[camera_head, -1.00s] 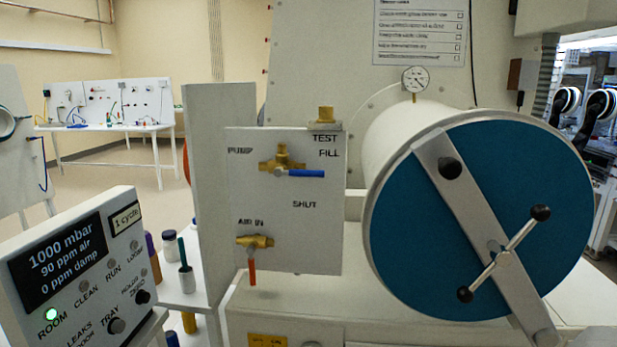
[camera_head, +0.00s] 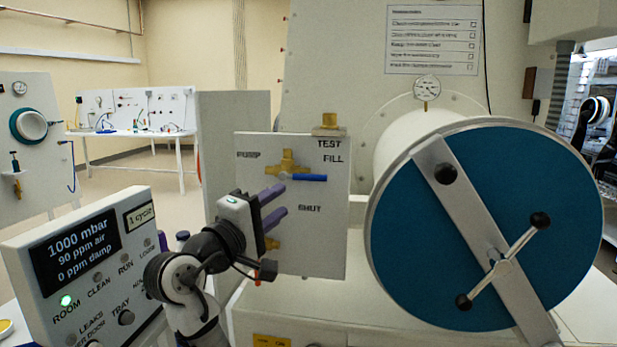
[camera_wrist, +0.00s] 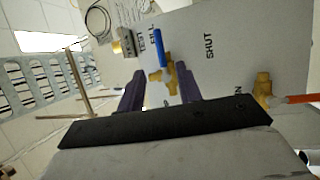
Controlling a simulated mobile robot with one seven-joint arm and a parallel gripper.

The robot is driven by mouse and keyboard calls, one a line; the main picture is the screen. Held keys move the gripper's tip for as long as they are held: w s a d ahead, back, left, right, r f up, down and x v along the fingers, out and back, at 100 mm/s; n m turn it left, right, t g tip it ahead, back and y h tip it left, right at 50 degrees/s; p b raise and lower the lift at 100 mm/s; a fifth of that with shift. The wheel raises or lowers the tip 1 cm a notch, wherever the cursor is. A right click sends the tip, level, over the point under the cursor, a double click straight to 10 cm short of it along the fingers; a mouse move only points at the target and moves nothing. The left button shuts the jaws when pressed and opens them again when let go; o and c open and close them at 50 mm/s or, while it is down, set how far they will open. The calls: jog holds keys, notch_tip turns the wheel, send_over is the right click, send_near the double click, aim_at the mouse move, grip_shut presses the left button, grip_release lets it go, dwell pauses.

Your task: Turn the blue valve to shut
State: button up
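The blue valve handle (camera_head: 308,178) sits on a brass valve body (camera_head: 288,163) on the white panel (camera_head: 325,240). The handle points right, towards the FILL label, with SHUT printed below. My gripper (camera_head: 273,206) is in front of the panel, below and left of the blue handle, with its two purple fingers apart and nothing between them. In the wrist view the blue handle (camera_wrist: 160,46) and the brass body (camera_wrist: 162,82) show beyond the open fingers (camera_wrist: 160,82), not touched as far as I can see. My arm hides much of the lower AIR IN valve.
The lower valve's red-orange handle (camera_head: 266,270) is close beside my wrist. A display box (camera_head: 85,265) reading 1000 mbar stands at the left. A large blue round door (camera_head: 410,235) with a bar handle is at the right. A gauge (camera_head: 427,88) sits above.

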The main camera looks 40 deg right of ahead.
aim_at(309, 179)
jog(key=p+x, duration=0.3)
jog(key=x, duration=0.8)
jog(key=shift+w+r, duration=0.1)
jog(key=shift+w+d+p, duration=0.15)
jog(key=shift+d+p, duration=0.2)
jog(key=shift+d, duration=0.15)
grip_shut()
